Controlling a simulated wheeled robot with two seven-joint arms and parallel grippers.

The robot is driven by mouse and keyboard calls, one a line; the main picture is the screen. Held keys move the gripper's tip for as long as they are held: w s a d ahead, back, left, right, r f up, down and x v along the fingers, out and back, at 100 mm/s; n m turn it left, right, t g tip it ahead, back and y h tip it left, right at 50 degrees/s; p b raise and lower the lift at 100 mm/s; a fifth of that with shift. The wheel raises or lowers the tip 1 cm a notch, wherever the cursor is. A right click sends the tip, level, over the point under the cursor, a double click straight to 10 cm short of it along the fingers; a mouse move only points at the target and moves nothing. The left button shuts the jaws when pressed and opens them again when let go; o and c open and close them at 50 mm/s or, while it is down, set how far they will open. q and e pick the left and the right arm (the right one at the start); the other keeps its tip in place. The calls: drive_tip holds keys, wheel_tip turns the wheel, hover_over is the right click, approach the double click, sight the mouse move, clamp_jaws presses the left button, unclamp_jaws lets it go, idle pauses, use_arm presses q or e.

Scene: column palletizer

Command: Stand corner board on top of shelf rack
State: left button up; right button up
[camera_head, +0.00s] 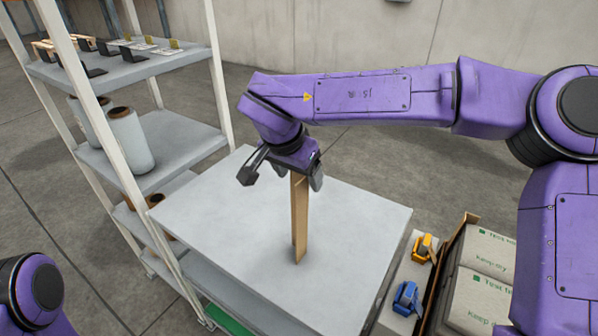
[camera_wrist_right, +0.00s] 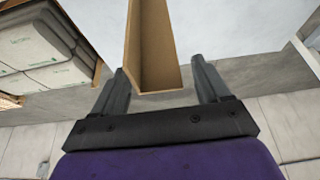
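The corner board (camera_head: 300,220) is a tall, narrow, tan L-shaped strip. It is upright over a flat grey top (camera_head: 355,225), its lower end appearing to rest near the middle. My right gripper (camera_head: 282,178) is over the board's upper end. In the right wrist view the board (camera_wrist_right: 155,50) lies between my spread fingers (camera_wrist_right: 160,85), with a visible gap to the right finger; contact at the left finger is unclear. A tall shelf rack (camera_head: 170,150) with white posts and grey shelves stands at the left. My left gripper is out of view.
The tall rack holds pale rolls (camera_head: 130,140) and small black and yellow items (camera_head: 125,45). Right of the grey top are a yellow tool (camera_head: 424,248), a blue tool (camera_head: 407,298) and a crate of wrapped packages (camera_head: 485,250). The grey top around the board is clear.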

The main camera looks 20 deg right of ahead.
drive_tip(key=v, duration=1.2)
drive_tip(key=shift+r+b, duration=0.2)
drive_tip(key=shift+b, duration=0.15)
